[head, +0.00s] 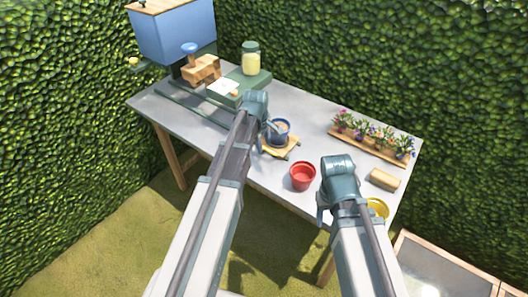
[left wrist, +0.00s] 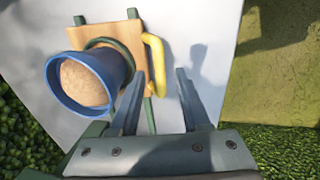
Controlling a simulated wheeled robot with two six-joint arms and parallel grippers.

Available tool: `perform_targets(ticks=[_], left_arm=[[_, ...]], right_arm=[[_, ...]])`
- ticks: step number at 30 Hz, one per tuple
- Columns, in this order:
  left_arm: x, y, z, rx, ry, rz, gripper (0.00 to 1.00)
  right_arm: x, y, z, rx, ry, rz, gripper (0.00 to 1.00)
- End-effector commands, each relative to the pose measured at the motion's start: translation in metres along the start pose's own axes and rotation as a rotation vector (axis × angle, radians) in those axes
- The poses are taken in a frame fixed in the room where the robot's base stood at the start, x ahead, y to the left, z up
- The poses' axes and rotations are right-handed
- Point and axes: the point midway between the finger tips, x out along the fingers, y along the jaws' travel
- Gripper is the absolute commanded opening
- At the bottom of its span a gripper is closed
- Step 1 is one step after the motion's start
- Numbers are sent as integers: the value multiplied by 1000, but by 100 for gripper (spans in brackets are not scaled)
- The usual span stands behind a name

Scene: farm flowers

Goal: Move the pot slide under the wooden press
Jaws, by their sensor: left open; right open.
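The pot slide (head: 291,151) is a light wooden board on the grey table, with a blue pot (head: 278,133) of brown filling standing on it. In the left wrist view the slide (left wrist: 112,38) has a yellow handle (left wrist: 155,62) on its edge. My left gripper (left wrist: 163,80) is open, its fingertips close to the handle, which appears between them; contact cannot be told. In the head view my left gripper (head: 270,127) is beside the pot. The wooden press (head: 201,69) with a blue knob is further back left. My right gripper (head: 325,208) is open near the table's front.
A red pot (head: 302,176) stands between the arms. A yellow pot (head: 377,208), a tan block (head: 385,180) and a flower tray (head: 366,149) are at the right. A jar (head: 251,60) and a blue hopper (head: 177,34) stand at the back left. Hedges border the table.

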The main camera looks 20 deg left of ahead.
Motion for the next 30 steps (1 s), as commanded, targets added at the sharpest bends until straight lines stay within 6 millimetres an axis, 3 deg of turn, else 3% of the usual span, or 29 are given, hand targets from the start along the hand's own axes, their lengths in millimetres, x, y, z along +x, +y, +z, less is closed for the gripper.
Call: perform_targets(ticks=[11, 19, 30], left_arm=[[6, 0, 0, 0, 0, 0, 47], [6, 0, 0, 0, 0, 0, 0], [6, 0, 0, 0, 0, 0, 0]], right_arm=[[6, -1, 0, 0, 0, 0, 50], [6, -1, 0, 0, 0, 0, 50], [6, -1, 0, 0, 0, 0, 50]])
